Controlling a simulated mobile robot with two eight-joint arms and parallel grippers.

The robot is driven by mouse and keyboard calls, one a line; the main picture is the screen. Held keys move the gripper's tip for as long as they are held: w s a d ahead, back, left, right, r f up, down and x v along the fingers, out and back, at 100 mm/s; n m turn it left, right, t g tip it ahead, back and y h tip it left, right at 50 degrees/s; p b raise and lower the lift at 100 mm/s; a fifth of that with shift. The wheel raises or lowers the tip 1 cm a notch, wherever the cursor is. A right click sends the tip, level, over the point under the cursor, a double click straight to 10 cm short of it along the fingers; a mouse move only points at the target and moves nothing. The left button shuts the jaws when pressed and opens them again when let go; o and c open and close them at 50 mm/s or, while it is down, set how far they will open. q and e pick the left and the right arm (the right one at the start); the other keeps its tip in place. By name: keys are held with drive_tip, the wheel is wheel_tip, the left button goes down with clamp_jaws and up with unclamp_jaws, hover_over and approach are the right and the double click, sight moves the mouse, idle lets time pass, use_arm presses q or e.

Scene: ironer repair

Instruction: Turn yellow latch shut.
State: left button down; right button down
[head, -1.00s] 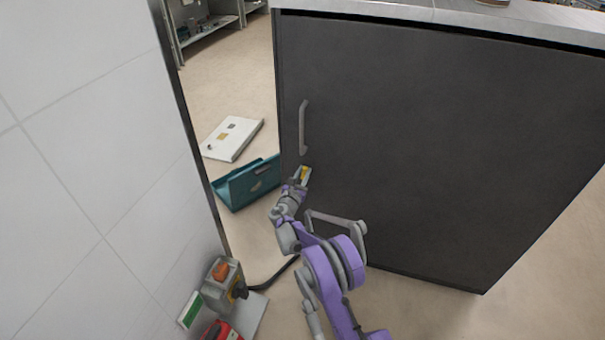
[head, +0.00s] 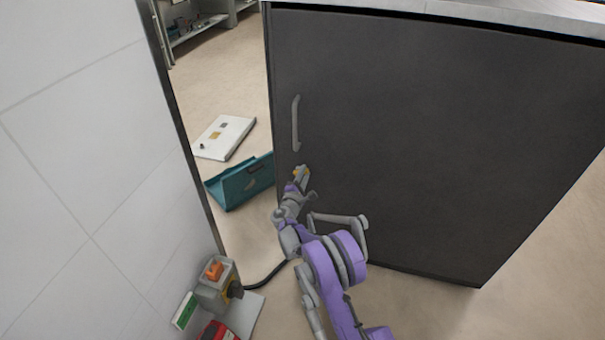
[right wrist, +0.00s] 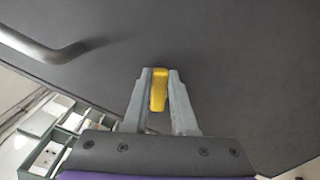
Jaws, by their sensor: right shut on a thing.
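The yellow latch (right wrist: 159,92) is on the lower part of the dark panel door (head: 430,130), below its grey handle (head: 296,124). In the right wrist view it stands nearly upright between the two grey fingers of my right gripper (right wrist: 159,78), which is shut on it. In the head view the latch shows as a small yellow spot (head: 298,171), partly hidden by my right gripper (head: 301,175). My left gripper is not in view.
A white wall stands close at the left. A teal folded piece (head: 240,183) and a white panel (head: 224,137) lie on the floor behind. A grey box with an orange switch (head: 214,271) and a red item (head: 219,331) are at the lower left. The floor right of the cabinet is clear.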

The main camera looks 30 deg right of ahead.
drive_tip(key=m, duration=0.2)
drive_tip(key=f+m, duration=0.1)
drive_tip(key=m, duration=0.2)
drive_tip(key=shift+s+d+f+m, duration=0.1)
drive_tip(key=shift+s+f+m, duration=0.05)
drive_tip(key=shift+f+m, duration=0.15)
idle(0.4)
drive_tip(key=c, duration=0.7)
unclamp_jaws()
drive_tip(key=p+v, duration=0.1)
drive_tip(key=v, duration=0.9)
drive_tip(key=shift+s+a, duration=0.25)
drive_tip(key=shift+a, duration=0.05)
